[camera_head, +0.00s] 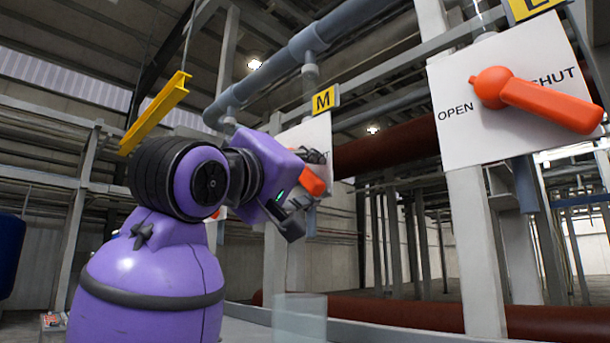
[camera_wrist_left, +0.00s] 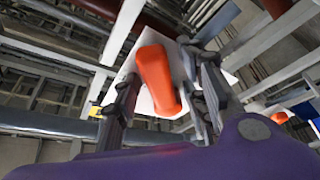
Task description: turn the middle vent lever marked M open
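The yellow sign marked M (camera_head: 324,100) stands above a white plate (camera_head: 312,132). The plate's orange lever (camera_head: 313,181) is partly hidden behind my left gripper (camera_head: 308,184). In the left wrist view the orange lever (camera_wrist_left: 157,80) lies in front of its white plate, between the two dark fingers of my left gripper (camera_wrist_left: 166,84). The fingers are spread, with a visible gap on the right side of the lever. I cannot tell whether the left finger touches it. The plate's lettering is mostly hidden. My right gripper is not in view.
A nearer white plate (camera_head: 465,140) at the right reads OPEN and SHUT. Its orange lever (camera_head: 540,98) points right, towards SHUT. Another orange lever (camera_wrist_left: 279,117) shows in the left wrist view. Grey pipes (camera_head: 290,55) and a yellow beam (camera_head: 155,112) are overhead.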

